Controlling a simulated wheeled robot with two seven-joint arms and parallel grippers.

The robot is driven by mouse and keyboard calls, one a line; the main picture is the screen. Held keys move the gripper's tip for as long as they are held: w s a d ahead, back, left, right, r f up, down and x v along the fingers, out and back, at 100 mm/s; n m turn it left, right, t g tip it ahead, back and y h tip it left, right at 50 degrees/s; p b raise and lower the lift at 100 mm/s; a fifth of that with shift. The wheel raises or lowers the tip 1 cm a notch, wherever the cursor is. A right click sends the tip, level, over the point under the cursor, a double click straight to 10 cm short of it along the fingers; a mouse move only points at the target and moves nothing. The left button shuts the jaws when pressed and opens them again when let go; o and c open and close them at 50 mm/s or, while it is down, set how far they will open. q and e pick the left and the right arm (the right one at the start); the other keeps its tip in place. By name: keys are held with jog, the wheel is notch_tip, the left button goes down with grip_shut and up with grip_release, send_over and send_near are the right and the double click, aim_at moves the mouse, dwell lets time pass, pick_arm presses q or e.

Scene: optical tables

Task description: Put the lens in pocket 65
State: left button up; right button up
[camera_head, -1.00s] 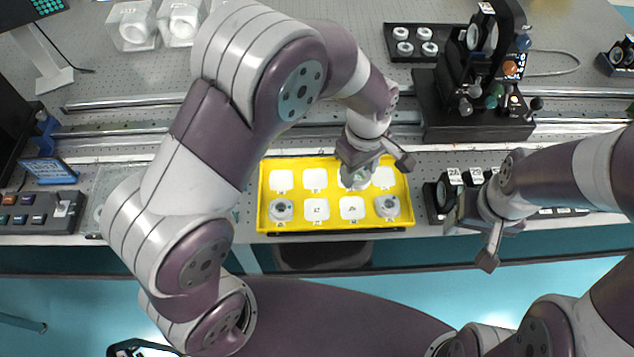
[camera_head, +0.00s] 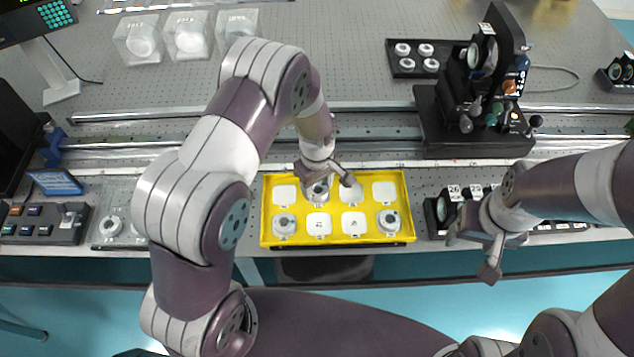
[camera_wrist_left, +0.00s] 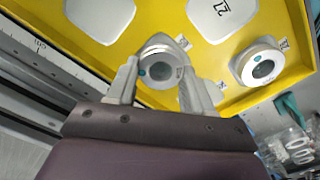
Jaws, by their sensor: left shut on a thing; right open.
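My left gripper (camera_head: 323,183) is over the back row of the yellow tray (camera_head: 412,205), at the second pocket from the left. It is shut on a round lens (camera_head: 317,191) in a pale ring mount. In the left wrist view the lens (camera_wrist_left: 160,68) sits between the two fingers, over a white pocket. Whether it touches the pocket, I cannot tell. The pocket numbers in the head view are too small to read, so I cannot pick out pocket 65. My right gripper (camera_head: 470,254) is open and empty, right of the tray near the table's front edge.
Two other ring-mounted lenses sit in the front row, at the left end (camera_head: 284,224) and right end (camera_head: 389,220). The other pockets look empty. A black optical mount (camera_head: 470,135) stands behind to the right. Metal rails (camera_head: 380,107) run behind the tray.

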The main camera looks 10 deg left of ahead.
pick_arm(q)
jog(key=shift+f, duration=0.1)
jog(key=o, duration=1)
jog(key=shift+o, duration=0.2)
